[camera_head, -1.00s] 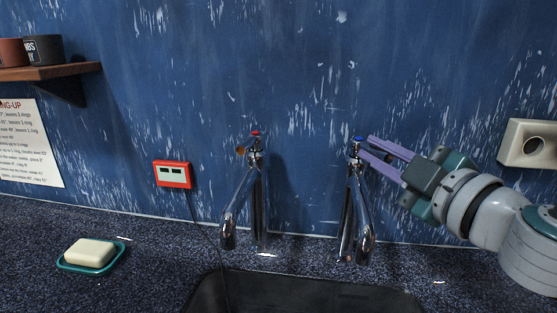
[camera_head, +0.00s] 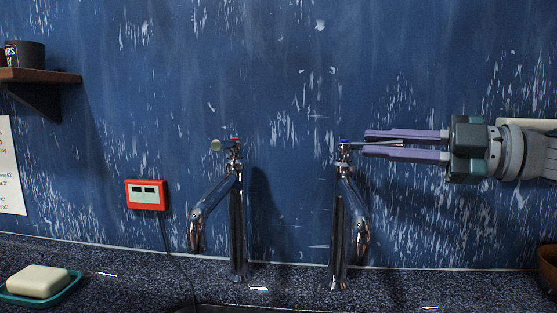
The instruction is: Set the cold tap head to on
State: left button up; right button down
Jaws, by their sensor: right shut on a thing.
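The cold tap (camera_head: 338,235) is chrome and stands at the middle right. Its head (camera_head: 344,146) has a blue top, and a thin lever runs from it to the right. My right gripper (camera_head: 366,143) comes in from the right with two purple fingers, one above and one below the lever, shut on it. The lever's far end is partly hidden between the fingers. The hot tap (camera_head: 237,225) stands to the left with a red-topped head (camera_head: 235,143) and a lever pointing left. My left gripper is not in view.
A red box with a small display (camera_head: 145,194) is on the blue wall, with a cable below. A soap bar (camera_head: 38,281) lies in a teal dish at the lower left. A wooden shelf (camera_head: 40,76) is at the upper left. A brown bowl (camera_head: 548,268) shows at the right edge.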

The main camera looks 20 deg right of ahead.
jog(key=shift+d, duration=0.1)
dwell(0.4)
jog(key=c, duration=0.9)
grip_release()
jog(key=shift+o, duration=0.2)
jog(key=shift+s+d+f, duration=0.1)
jog(key=shift+s+d, duration=0.05)
jog(key=shift+d, duration=0.05)
jog(key=v, duration=0.9)
jog(key=shift+d, duration=0.15)
